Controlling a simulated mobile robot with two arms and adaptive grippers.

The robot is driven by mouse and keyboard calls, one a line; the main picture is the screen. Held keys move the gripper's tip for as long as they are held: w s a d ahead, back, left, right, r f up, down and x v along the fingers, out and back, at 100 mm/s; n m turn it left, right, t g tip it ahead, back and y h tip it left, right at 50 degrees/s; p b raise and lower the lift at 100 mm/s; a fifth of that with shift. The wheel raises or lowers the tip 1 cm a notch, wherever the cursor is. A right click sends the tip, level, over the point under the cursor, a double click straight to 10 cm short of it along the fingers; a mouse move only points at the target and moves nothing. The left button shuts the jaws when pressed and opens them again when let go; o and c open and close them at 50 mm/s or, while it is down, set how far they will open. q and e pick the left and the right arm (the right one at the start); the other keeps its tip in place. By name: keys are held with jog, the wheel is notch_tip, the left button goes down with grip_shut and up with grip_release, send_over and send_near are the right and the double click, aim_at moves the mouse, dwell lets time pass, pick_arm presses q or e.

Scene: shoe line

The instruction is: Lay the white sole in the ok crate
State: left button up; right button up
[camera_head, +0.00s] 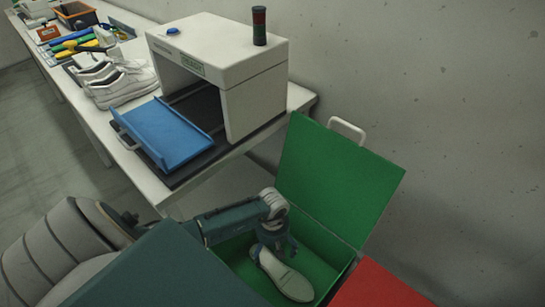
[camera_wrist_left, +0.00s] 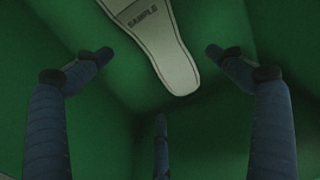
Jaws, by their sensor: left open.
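The white sole (camera_head: 288,276) lies in the green crate (camera_head: 352,257), on its floor as far as I can tell. It also shows in the left wrist view (camera_wrist_left: 165,45), with the word "SAMPLE" printed on it. No "ok" marking shows on the crate. My right gripper is out of view.
The green lid (camera_head: 335,175) with a white handle stands open behind the crate. A red surface (camera_head: 380,288) is right of it. A white machine (camera_head: 225,65) with a blue tray (camera_head: 168,132) stands on the table, beside white shoes (camera_head: 112,78).

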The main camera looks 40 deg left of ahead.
pick_arm(q)
notch_tip(320, 180, up, 12)
dwell(0.5)
dwell(0.4)
